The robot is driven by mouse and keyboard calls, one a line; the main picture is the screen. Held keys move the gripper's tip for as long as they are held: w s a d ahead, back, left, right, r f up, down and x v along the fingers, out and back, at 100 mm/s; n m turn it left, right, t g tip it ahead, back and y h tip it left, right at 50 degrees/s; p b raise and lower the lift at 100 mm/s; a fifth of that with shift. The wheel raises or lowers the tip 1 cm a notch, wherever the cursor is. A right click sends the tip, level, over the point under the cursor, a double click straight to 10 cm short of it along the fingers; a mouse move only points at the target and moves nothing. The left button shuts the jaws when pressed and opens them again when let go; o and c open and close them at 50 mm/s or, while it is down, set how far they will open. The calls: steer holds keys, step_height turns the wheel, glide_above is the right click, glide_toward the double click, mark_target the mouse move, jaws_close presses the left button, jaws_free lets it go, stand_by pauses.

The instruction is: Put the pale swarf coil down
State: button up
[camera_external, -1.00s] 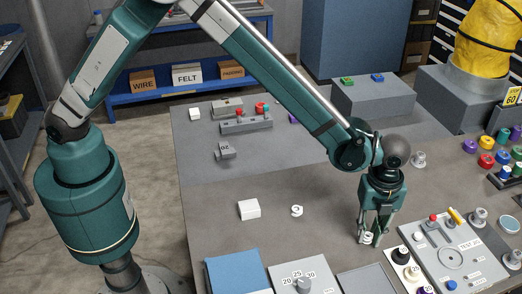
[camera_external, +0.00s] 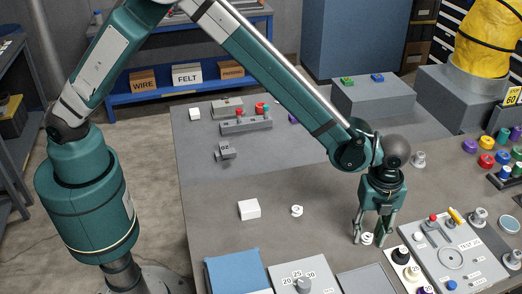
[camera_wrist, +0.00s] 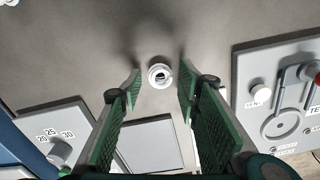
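The pale swarf coil (camera_external: 367,239) is a small white ring-like curl that sits on the grey bench top, left of the black knob strip. It also shows in the wrist view (camera_wrist: 160,75), between and just past my fingertips. My gripper (camera_external: 368,236) points down over the coil with its fingers spread to either side. In the wrist view, my gripper (camera_wrist: 158,84) shows a clear gap between each finger pad and the coil. Nothing is held.
A similar white curl (camera_external: 297,210) and a white block (camera_external: 249,209) lie to the left. A grey tray (camera_external: 367,281), a dial plate (camera_external: 287,273) and a blue mat (camera_external: 235,272) line the front. A test panel (camera_external: 447,257) stands right.

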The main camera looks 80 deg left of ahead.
mark_target(367, 234)
step_height(367, 234, up, 12)
stand_by(0.6)
steer(key=shift+a+r, duration=0.1)
stand_by(0.5)
steer(key=s+a+r+n+t, duration=0.2)
steer(key=s+a+r+n, duration=0.4)
steer(key=a+r, duration=0.55)
steer(key=s+a+r+n+t, duration=0.1)
steer(key=s+a+r+n, duration=0.3)
steer(key=s+a+r, duration=0.7)
steer(key=s+a+f+n+t, duration=0.2)
steer(key=s+a+n, duration=0.3)
steer(key=s+a, duration=0.5)
steer(key=s+a+f+n+t, duration=0.2)
steer(key=s+a+n, duration=0.4)
steer(key=s+a, duration=0.4)
steer(key=shift+s+a+f, duration=0.35)
steer(key=shift+s+f, duration=0.2)
steer(key=shift+s, duration=0.5)
